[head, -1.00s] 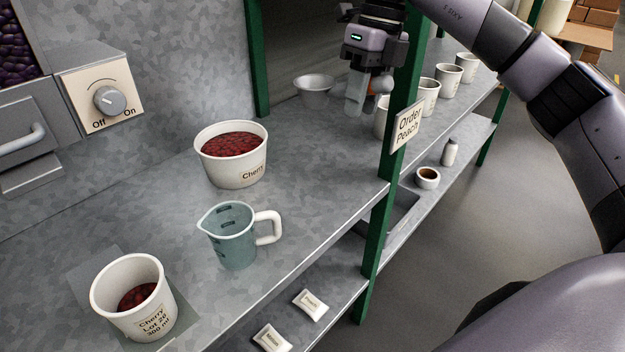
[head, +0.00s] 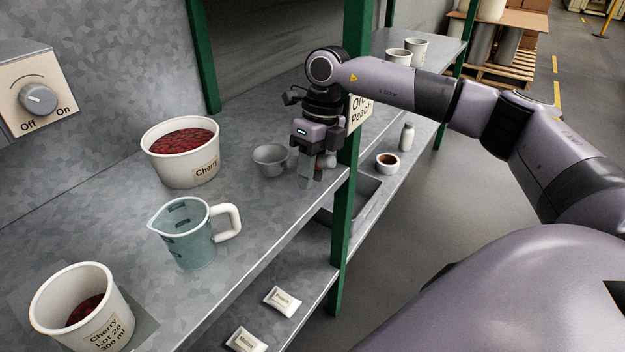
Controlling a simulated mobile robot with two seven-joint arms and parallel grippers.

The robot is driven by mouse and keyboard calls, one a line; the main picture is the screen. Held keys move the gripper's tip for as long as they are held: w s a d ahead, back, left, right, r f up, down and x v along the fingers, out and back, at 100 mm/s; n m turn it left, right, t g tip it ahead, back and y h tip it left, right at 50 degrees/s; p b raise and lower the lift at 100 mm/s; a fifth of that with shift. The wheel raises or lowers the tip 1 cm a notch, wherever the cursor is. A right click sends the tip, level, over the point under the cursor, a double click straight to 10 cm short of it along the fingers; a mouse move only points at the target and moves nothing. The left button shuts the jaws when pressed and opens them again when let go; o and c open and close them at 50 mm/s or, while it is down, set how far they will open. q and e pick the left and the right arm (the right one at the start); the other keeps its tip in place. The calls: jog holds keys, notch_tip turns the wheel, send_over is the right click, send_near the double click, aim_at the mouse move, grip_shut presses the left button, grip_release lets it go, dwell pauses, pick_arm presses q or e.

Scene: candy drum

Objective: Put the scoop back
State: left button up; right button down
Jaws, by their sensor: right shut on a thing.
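The scoop (head: 270,160) is a small grey metal bowl just left of my right gripper (head: 311,166). The gripper is shut on its handle side, and the fingers hide most of the handle. The bowl is upright, close over the grey counter (head: 245,215); I cannot tell whether it touches it. My left gripper is not in view.
A large cherry tub (head: 183,160) stands left of the scoop. A teal measuring jug (head: 189,235) and a smaller cherry cup (head: 78,310) are nearer. A green post (head: 345,215) with the Order Peach sign (head: 360,108) stands close right of the gripper.

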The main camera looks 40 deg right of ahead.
jog(key=shift+f, duration=0.9)
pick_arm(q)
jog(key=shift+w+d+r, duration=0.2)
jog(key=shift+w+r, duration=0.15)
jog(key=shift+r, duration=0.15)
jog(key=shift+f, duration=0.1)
pick_arm(e)
jog(key=shift+f, duration=0.15)
jog(key=c, duration=0.8)
grip_release()
